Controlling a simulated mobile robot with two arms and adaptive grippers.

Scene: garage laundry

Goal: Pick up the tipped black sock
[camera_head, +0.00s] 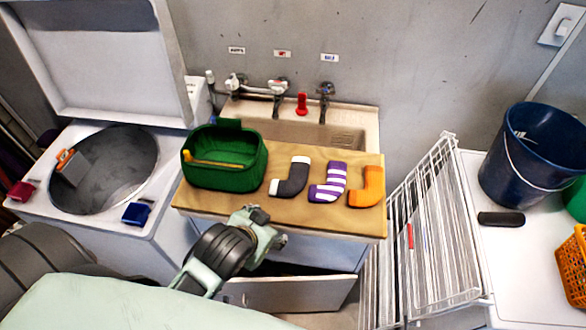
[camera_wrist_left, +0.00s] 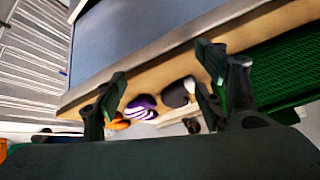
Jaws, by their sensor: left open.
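The black sock (camera_head: 293,178) has a pale cuff and a pale toe. It lies on the tan board (camera_head: 330,220) between the green basket (camera_head: 226,172) and the purple-and-white striped sock (camera_head: 328,184). My left gripper (camera_head: 266,229) is open and empty at the board's front edge, apart from the sock and on its near side. In the left wrist view, the black sock (camera_wrist_left: 178,94) shows partly between the open fingers, close to the right-hand finger. My right gripper is not in view.
An orange sock (camera_head: 367,187) lies to the right of the striped one. Behind the board is a sink (camera_head: 345,136) with taps. A white drying rack (camera_head: 420,230) stands at the right, and an open washer (camera_head: 105,165) at the left. A drawer front (camera_head: 290,292) juts out below.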

